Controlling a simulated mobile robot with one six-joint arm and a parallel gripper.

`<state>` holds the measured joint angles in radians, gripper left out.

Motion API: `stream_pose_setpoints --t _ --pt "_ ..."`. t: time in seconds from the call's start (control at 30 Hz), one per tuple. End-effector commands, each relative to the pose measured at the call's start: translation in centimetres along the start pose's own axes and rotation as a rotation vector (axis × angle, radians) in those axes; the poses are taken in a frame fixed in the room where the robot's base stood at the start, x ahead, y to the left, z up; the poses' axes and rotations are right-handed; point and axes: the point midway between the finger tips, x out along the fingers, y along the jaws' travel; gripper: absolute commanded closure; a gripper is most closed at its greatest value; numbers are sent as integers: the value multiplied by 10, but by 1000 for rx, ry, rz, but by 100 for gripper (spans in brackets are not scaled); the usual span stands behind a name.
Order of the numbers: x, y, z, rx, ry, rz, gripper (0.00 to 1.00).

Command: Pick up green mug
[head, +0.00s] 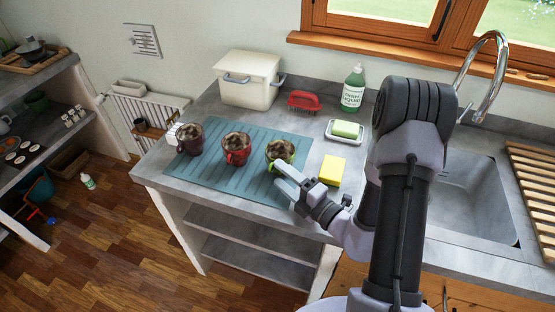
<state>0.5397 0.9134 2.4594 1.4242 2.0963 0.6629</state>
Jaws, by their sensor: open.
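The green mug (281,152) stands upright on the blue mat at its right end, with dark and pale contents showing at its rim. My gripper (282,174) is open at the near side of the green mug, its fingers pointing up and left towards it. The fingers overlap the mug's lower front in this view, and I cannot tell whether they touch it. A red mug (236,149) stands to the left of the green mug. A dark brown mug (190,140) stands farther left.
The blue mat (222,181) lies on the grey counter. A yellow sponge (332,170) sits right of the green mug. The sink (468,195) is right.

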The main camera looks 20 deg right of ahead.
Motion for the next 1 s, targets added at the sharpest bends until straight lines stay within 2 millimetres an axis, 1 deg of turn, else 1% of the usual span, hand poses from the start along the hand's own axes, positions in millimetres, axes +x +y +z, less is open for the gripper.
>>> stream_pose_setpoints --t 0.03,0.1,0.2,0.27,0.4,0.43,0.53,0.7,0.73,0.77,0.8,0.87,1.0 --pt "10 -1 -1 -3 5 2 40" --pt "19 0 -1 -3 3 1 40" --pt "27 0 0 -3 2 1 40" --pt "37 -1 -1 -3 3 2 40" --pt "66 -1 -1 -4 5 3 40" --pt "70 -1 -1 -4 4 1 40" --pt "78 0 0 -2 3 1 40" --pt "78 1 0 -1 2 0 40" --pt "78 1 0 -1 2 0 42" --pt "78 1 0 -1 2 0 48" --pt "78 1 0 -1 2 0 56" --pt "78 1 0 -1 2 0 68" --pt "78 0 0 -1 2 0 95"
